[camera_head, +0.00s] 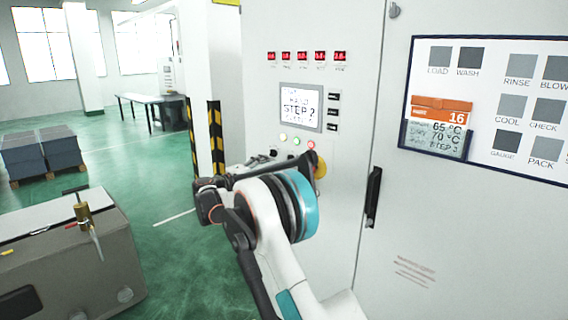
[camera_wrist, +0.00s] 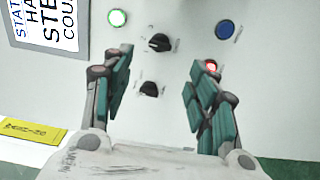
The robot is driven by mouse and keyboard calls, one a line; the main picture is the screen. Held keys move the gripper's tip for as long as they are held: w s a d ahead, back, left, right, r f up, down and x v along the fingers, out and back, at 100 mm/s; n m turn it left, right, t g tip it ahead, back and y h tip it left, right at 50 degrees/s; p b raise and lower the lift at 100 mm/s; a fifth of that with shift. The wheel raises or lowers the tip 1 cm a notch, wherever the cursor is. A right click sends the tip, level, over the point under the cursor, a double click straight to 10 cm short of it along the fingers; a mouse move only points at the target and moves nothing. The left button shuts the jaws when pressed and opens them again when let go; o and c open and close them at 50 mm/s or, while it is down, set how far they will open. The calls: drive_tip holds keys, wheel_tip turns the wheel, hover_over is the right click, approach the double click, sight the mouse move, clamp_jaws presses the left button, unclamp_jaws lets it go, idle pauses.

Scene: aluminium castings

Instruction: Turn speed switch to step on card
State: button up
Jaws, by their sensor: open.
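Two black rotary knobs show on the cabinet panel in the wrist view, one higher (camera_wrist: 159,42) and one lower (camera_wrist: 150,90). Their labels are too small to read, so I cannot tell which is the speed switch. My gripper (camera_wrist: 160,62) is open, its fingers on either side of the knobs' area, holding nothing. Whether it touches a knob is unclear. In the head view my arm hides most of the gripper and lower controls. The screen (camera_head: 300,106) reads "STEP ?". The card (camera_head: 437,138), orange-topped with "16", has a handwritten last line that seems to read "STEP 3".
A green lamp (camera_wrist: 117,18), a blue button (camera_wrist: 226,30) and a red lit button (camera_wrist: 210,65) sit close to the fingers. A black door handle (camera_head: 373,197) is right of my arm. A grey case (camera_head: 75,265) stands at left. Green floor is open behind.

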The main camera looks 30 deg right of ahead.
sight(290, 159)
drive_tip(key=b+x, duration=0.2)
drive_tip(key=x, duration=0.9)
drive_tip(key=shift+d, duration=0.1)
drive_tip(key=c, duration=1.1)
